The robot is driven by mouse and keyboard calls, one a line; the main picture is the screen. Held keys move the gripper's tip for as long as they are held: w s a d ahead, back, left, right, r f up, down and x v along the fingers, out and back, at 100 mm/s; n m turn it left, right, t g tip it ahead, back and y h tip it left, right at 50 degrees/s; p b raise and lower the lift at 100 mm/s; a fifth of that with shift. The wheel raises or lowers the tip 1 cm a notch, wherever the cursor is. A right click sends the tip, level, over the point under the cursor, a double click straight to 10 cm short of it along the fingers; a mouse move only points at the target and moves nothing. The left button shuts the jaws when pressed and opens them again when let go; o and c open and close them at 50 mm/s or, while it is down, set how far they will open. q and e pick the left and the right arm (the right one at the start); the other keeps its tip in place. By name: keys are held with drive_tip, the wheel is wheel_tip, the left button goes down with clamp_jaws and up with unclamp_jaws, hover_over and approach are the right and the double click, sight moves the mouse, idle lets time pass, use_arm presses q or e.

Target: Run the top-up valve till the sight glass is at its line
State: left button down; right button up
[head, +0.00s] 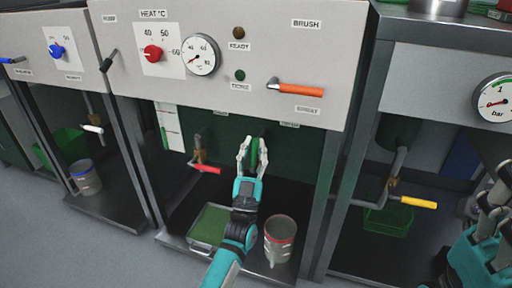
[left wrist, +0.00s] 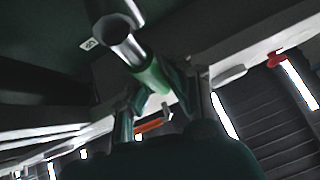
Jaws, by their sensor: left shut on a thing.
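My left gripper (head: 252,152) reaches into the middle bay and is shut on a green valve handle (head: 262,153), with one finger on each side of it. In the left wrist view the green handle (left wrist: 153,80) sits between the fingers, below a grey metal pipe. The sight glass (head: 168,126) is a pale upright strip at the bay's left, with a green column in it. Its line is too small to make out. My right gripper (head: 490,195) is at the right edge, away from the bay; its fingers are partly cut off.
A red-handled valve (head: 206,169) is left of my gripper. A green tray (head: 209,224) and a metal beaker (head: 280,238) stand below. The panel above has a red knob (head: 153,53), a gauge (head: 201,54) and an orange lever (head: 297,89). A yellow-handled valve (head: 418,202) is at right.

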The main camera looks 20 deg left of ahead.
use_arm(q)
drive_tip(key=shift+a, duration=0.1)
drive_tip(key=c, duration=1.2)
unclamp_jaws()
drive_tip(key=shift+c, duration=0.2)
drive_tip(key=v, duration=1.2)
